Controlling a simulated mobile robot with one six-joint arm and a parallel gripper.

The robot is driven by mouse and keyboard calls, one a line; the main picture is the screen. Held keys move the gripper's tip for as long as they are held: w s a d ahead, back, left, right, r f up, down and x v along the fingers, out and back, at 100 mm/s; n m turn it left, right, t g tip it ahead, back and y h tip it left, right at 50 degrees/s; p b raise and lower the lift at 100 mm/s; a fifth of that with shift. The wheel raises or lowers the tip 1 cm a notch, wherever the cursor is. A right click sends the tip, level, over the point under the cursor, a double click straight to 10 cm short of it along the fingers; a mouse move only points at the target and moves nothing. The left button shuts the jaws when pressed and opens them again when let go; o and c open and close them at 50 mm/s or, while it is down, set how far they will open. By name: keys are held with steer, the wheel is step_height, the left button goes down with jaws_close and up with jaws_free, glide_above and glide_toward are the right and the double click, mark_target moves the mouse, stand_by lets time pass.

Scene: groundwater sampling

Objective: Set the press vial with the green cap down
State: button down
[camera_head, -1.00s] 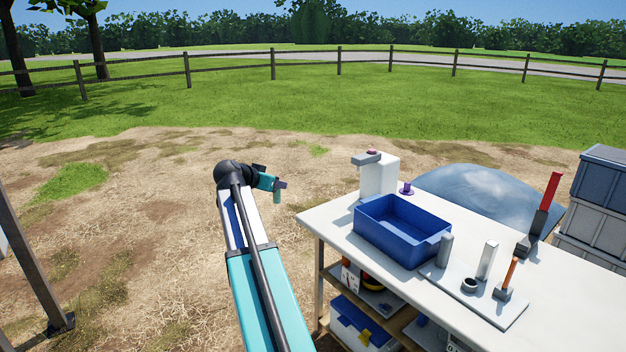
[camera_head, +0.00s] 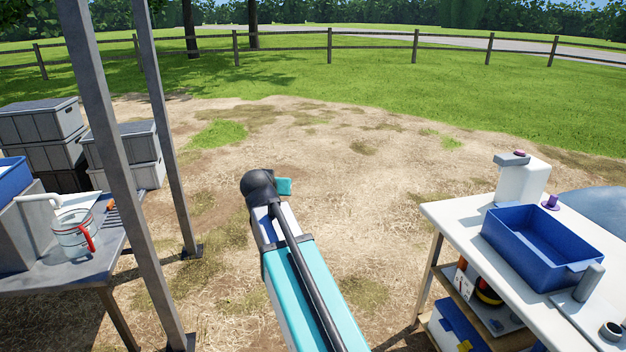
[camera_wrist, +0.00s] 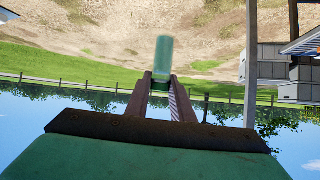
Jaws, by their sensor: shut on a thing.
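My gripper (camera_wrist: 161,88) is shut on a green vial (camera_wrist: 163,58) in the wrist view. The vial sticks out beyond the fingertips, with a darker green band at the fingers; I cannot tell whether that band is the cap. Only bare ground and grass show behind it, so it is held in the air.
At right, a white table (camera_head: 460,218) carries a blue bin (camera_head: 543,246), a white dispenser (camera_head: 521,183) and a purple item (camera_head: 551,201). Grey crates (camera_head: 40,122) stand behind. Bare ground lies between.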

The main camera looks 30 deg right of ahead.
steer(key=a+r+n+t+y, duration=0.1)
steer(key=a+n+y, duration=0.5)
steer(key=a, duration=1)
steer(key=shift+r+t, duration=0.3)
steer(key=shift+t, duration=0.2)
steer(key=shift+s+d, duration=0.1)
